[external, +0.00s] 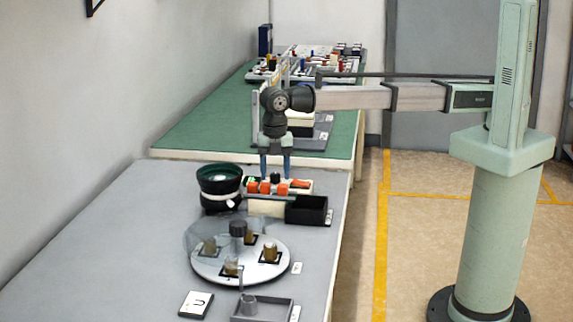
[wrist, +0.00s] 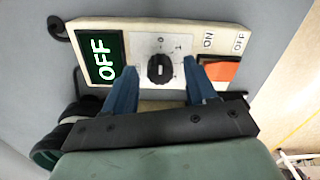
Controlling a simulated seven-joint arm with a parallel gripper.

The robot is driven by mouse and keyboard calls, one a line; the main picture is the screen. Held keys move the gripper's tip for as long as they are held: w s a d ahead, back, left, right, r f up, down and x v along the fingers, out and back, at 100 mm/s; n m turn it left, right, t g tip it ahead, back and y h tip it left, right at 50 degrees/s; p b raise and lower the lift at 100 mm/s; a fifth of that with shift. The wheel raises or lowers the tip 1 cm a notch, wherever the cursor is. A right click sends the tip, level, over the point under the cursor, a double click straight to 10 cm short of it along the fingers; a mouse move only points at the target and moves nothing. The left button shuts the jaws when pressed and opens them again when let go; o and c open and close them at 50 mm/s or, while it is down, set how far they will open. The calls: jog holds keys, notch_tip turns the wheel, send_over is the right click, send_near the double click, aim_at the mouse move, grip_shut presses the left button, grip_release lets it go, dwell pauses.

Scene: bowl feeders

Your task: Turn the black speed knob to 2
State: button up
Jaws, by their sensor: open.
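The black speed knob (wrist: 160,68) sits on a white dial plate (wrist: 146,44) in the middle of a cream control panel (wrist: 95,24). Its white mark appears to point up, towards the 0; a 1 shows to the right of that, and the other numerals are not clear. A display (wrist: 106,57) left of the knob reads OFF in the wrist view. My gripper (wrist: 162,73) is open, with one blue finger on each side of the knob and visible gaps between. In the external view my gripper (external: 275,171) points down over the panel, and the knob shows small and dark.
An orange switch (wrist: 221,71) marked ON and OFF lies close to my right finger. In the external view a dark bowl feeder (external: 219,184) stands left of the panel. A black bin (external: 307,210) and a round turntable (external: 214,270) are in front of it.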

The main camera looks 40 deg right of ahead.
jog(key=shift+f, duration=0.3)
jog(key=c, duration=1.1)
jog(key=shift+o, duration=0.2)
